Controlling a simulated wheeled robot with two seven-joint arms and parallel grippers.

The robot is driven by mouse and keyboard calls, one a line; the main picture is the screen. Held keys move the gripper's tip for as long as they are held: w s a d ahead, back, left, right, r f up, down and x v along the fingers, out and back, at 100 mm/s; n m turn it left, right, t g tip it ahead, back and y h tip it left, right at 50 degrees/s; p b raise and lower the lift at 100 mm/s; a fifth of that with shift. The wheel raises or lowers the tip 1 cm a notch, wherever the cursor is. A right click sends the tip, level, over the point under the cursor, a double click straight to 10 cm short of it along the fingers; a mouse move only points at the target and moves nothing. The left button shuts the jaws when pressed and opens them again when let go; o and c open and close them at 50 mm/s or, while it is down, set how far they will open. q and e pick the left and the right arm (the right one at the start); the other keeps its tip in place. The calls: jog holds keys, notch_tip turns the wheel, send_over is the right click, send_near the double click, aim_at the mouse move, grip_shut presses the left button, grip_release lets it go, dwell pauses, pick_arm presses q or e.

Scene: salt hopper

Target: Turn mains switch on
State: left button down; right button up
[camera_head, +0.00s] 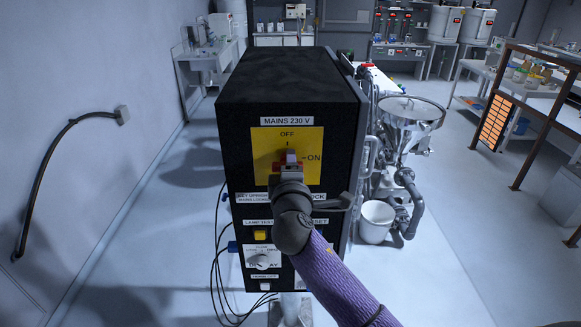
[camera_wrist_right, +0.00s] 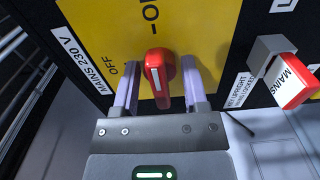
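The red mains switch knob (camera_wrist_right: 160,72) sits on a yellow plate (camera_head: 262,142) marked OFF at the top and ON at the right. The plate is on a black cabinet (camera_head: 290,85) labelled MAINS 230 V. My right gripper (camera_head: 289,158) is at the knob and hides most of it in the head view. In the right wrist view my gripper's fingers (camera_wrist_right: 160,92) stand apart, one on each side of the knob, with narrow gaps showing. The knob's white line appears to run toward the ON side, not toward OFF. My left gripper is out of view.
Below the plate are a yellow button (camera_head: 260,235) and a white dial (camera_head: 262,258). A red and white MAINS tag (camera_wrist_right: 295,90) projects beside the plate. A steel hopper (camera_head: 410,112) and a white bucket (camera_head: 376,220) stand right of the cabinet. Floor at left is clear.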

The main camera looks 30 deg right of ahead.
jog(key=b+v, duration=0.1)
jog(key=v, duration=0.9)
notch_tip(320, 180, down, 24)
jog(key=w+a+g+y+b, duration=0.1)
jog(key=a+g+y+b, duration=0.2)
jog(key=b, duration=0.5)
jog(key=s+a+f+m+g+y+b, duration=0.1)
jog(key=s+f+g+y+b, duration=0.2)
jog(key=f, duration=1)
jog(key=s+f+m+g+y+b, duration=0.15)
jog(key=s+f+b, duration=0.35)
jog(key=f, duration=0.7)
jog(key=s+f+m+g+y+b, duration=0.1)
jog(key=s+f+m+g+b, duration=0.2)
jog(key=s+f, duration=0.9)
jog(key=s+a+f+m+g+y+b, duration=0.1)
jog(key=s+f+m+g+b, duration=0.2)
jog(key=s+f, duration=0.9)
jog(key=s+g+b, duration=0.1)
jog(key=s+b, duration=0.1)
jog(key=s, duration=0.3)
jog(key=shift+a+b, duration=0.3)
jog(key=shift+f+m, duration=0.1)
jog(key=shift+m, duration=0.15)
